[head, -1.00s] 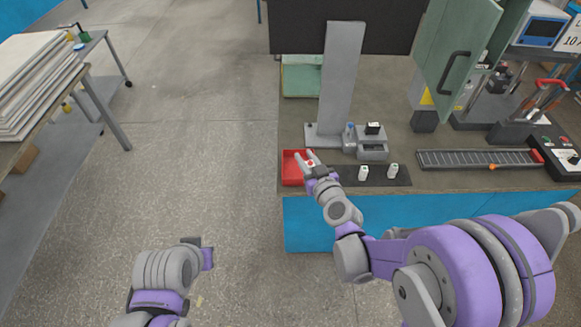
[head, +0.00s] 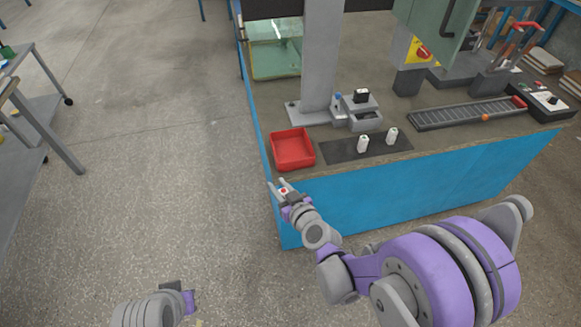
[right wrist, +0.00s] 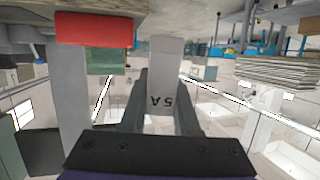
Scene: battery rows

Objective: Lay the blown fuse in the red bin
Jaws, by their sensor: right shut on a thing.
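My right gripper (head: 281,187) is shut on a small white fuse (head: 285,191) with a red mark on its end. In the right wrist view the fuse (right wrist: 165,92) is clamped between the fingers and reads "5 A". The red bin (head: 293,163) stands empty at the bench's near left corner. It also shows in the right wrist view (right wrist: 95,29). The held fuse is apart from the bin, on the near side of it by the bench's front edge. My left gripper (head: 188,299) is low at the bottom left, away from the bench; its fingers are unclear.
Two white fuses (head: 363,145) (head: 391,136) stand on a dark mat (head: 340,152) right of the bin. Behind is a grey column (head: 320,60) with a fuse holder (head: 364,119). A ribbed track (head: 470,112) lies further right. Open floor (head: 150,160) is at left.

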